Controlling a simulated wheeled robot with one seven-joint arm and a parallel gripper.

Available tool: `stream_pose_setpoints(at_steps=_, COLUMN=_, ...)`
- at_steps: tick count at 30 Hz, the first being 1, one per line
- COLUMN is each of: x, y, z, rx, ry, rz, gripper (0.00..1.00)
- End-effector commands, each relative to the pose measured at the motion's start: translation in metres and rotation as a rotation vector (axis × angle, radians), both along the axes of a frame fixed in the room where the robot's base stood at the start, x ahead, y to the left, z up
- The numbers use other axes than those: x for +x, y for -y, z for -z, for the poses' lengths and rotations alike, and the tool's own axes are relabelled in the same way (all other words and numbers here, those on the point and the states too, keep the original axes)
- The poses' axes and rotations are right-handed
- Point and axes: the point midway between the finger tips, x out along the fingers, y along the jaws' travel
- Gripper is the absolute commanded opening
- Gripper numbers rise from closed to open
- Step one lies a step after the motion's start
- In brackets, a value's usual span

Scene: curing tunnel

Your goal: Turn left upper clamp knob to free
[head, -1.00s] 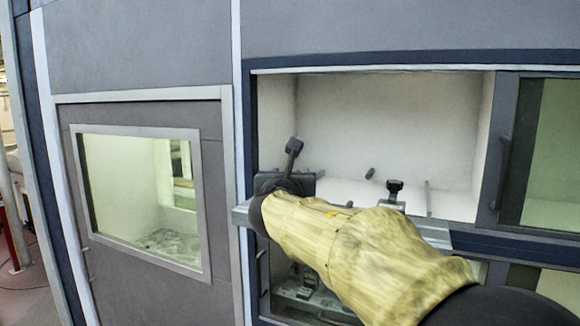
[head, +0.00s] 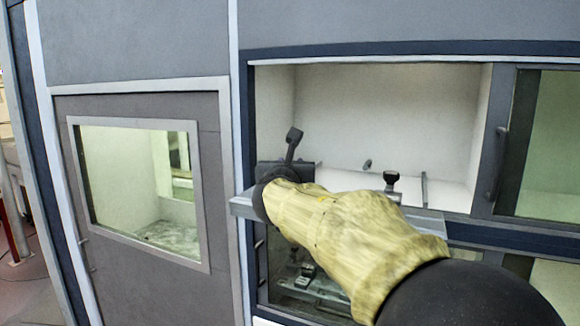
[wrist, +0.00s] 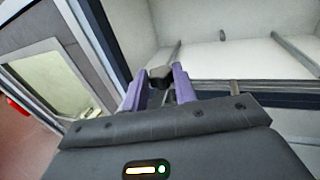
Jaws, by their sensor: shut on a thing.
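The left upper clamp knob (wrist: 160,73) is a small dark block in the wrist view. It sits between the two purple fingers of my gripper (wrist: 158,86), which are shut on it. In the head view my gripper (head: 276,174) is at the left end of the upper opening's front ledge. There its dark body and my sleeved arm hide the fingers and the left knob. How far the knob is turned cannot be told. The right clamp (head: 391,181), with a black knob on a metal base, stands apart on the same ledge.
The white upper chamber (head: 385,115) is open behind the ledge (head: 425,220), with thin rails on its floor. A sliding window with a handle (head: 498,160) is on the right. A grey door with a window (head: 140,190) is on the left. A lower bay shows further clamps (head: 305,275).

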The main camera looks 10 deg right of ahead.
Motion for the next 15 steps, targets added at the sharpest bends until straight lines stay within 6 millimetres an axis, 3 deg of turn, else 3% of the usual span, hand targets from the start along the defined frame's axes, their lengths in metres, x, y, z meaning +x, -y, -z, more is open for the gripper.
stream_pose_setpoints(at_steps=15, x=-0.0010, y=0.0061, z=0.0037, rx=0.002, ry=0.008, rz=-0.184, gripper=0.05)
